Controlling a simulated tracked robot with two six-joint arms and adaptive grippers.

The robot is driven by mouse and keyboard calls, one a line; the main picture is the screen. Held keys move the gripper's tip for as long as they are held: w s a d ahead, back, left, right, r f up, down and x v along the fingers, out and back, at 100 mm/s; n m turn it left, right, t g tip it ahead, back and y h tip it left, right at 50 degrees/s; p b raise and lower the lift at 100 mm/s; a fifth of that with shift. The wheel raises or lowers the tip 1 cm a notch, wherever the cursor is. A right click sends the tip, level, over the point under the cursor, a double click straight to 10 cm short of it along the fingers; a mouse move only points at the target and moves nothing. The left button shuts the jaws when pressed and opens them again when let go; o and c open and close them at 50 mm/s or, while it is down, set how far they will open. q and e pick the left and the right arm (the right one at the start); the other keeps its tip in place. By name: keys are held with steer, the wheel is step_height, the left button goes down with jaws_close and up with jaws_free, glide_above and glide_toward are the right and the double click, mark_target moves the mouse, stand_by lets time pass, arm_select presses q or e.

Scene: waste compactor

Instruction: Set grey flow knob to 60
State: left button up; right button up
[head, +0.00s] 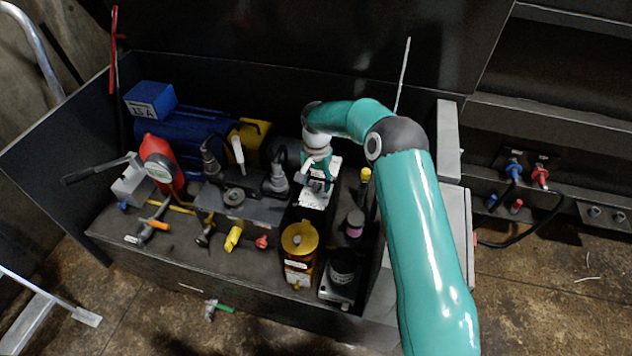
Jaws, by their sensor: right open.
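My right gripper (317,183) points down at the back middle of the dark bench, with its teal arm reaching in from the right. It is open, close to a white labelled surface (313,197), and I cannot tell whether it touches it. I cannot read any knob scale or setting. A dark grey round knob (234,196) sits on the grey valve block (250,207) left of the gripper. I cannot tell whether this is the flow knob; part of the area under the gripper is hidden. My left gripper is not in view.
A yellow-capped container (300,240) and a dark cylinder (342,272) stand in front of the gripper. A thin pale rod (403,72) rises behind my arm.

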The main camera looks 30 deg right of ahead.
mark_target(316, 184)
step_height(316, 184, up, 12)
steer(key=shift+f, duration=0.2)
stand_by(0.6)
